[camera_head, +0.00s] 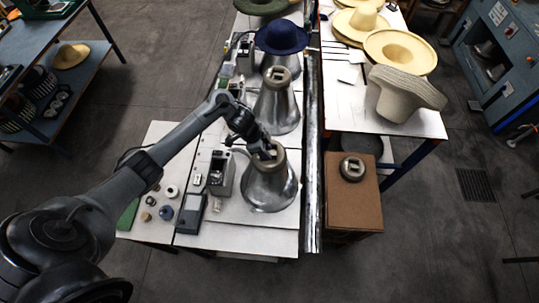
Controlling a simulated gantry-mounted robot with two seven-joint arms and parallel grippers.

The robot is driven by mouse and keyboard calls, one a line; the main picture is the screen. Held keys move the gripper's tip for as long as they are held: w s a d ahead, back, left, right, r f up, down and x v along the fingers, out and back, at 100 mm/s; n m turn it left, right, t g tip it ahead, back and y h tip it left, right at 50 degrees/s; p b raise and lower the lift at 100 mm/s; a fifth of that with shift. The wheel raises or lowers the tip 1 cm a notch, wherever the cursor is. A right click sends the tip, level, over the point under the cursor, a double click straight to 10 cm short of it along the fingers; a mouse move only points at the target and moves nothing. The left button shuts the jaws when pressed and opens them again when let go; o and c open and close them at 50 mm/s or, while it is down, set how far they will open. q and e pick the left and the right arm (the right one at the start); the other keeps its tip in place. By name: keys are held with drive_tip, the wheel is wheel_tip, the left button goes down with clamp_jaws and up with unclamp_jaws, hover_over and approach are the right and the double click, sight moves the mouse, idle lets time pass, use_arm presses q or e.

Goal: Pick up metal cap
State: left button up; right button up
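A metal cap (273,165) sits on top of the near metal cone (270,193) on the white bench. My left gripper (265,152) reaches in from the left and is right at the top of this cap. The fingers are small and overlap the cap, so I cannot tell whether they are open or closed on it. A similar cap (277,76) is on the far cone (276,108). Another round metal cap (352,169) lies on the brown box (354,207) to the right. My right gripper is not in view.
A grey press unit (221,174) stands just left of the near cone. A metal rail (312,200) runs along the bench's right edge. Straw hats (400,50) lie on the white table at the upper right. A dark blue hat (281,37) sits behind the far cone.

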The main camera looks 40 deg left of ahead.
use_arm(q)
drive_tip(key=shift+x, duration=1)
clamp_jaws()
drive_tip(key=shift+r, duration=0.1)
idle(0.5)
drive_tip(key=shift+w+r, duration=0.1)
